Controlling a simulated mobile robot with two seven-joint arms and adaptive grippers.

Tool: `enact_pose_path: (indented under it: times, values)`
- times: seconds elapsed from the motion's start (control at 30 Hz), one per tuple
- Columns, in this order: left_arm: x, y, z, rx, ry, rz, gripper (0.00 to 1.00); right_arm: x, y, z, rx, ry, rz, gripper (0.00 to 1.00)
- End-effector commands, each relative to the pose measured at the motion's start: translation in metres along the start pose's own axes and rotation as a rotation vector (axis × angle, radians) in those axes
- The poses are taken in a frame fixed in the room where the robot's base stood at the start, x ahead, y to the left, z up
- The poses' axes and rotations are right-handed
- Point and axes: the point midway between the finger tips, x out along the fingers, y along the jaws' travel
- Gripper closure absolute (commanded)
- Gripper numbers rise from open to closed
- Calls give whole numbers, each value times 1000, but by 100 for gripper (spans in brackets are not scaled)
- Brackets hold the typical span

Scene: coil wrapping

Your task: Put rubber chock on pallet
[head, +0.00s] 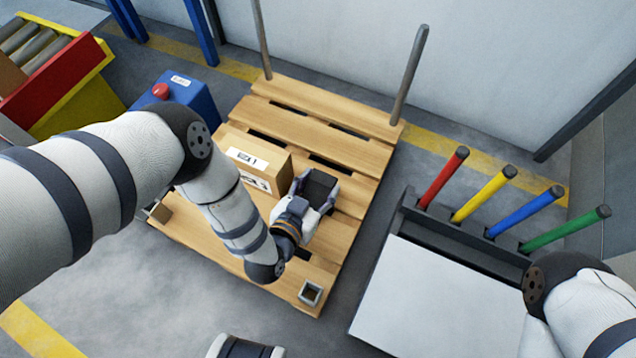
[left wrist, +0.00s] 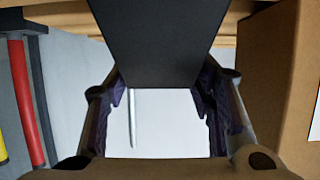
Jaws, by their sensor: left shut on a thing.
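The rubber chock (head: 320,184) is a dark block over the right part of the wooden pallet (head: 345,150), just right of a cardboard box. My left gripper (head: 311,203) is shut on the chock, with a finger on either side of it. In the left wrist view the chock (left wrist: 158,40) shows as a dark block between the fingers of the gripper (left wrist: 158,90). I cannot tell whether the chock touches the boards. My right arm enters at the lower right of the head view, but its gripper is out of view.
The cardboard box (head: 254,164) stands on the pallet close beside the chock. Grey posts (head: 409,75) rise at the pallet's back corners. A blue box with a red button (head: 178,94) stands left. A rack with coloured poles (head: 482,193) stands right. The pallet's back boards are clear.

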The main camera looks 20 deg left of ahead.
Motion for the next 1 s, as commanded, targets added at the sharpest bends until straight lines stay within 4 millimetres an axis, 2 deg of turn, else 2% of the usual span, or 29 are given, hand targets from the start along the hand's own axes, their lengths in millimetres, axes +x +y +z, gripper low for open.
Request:
enact_pose_path:
  times: [0.07,0.1,0.2,0.47,0.57,0.8,1.0]
  values:
    - [1,0,3,0,0,0,85,1,0,-2,0,-1,0,100]
    - [1,0,4,0,-1,0,48,1,0,-2,0,-1,0,100]
    - [1,0,3,0,-1,0,30,1,0,-2,0,0,0,100]
    - [1,0,2,0,0,0,30,1,0,-2,-1,1,0,100]
    - [-6,0,-2,0,-1,0,30,-3,0,1,0,7,0,100]
    - [-69,0,-7,0,0,0,30,-23,-1,10,7,62,-3,100]
    - [-110,0,-4,0,1,0,30,-33,-2,13,11,91,-6,100]
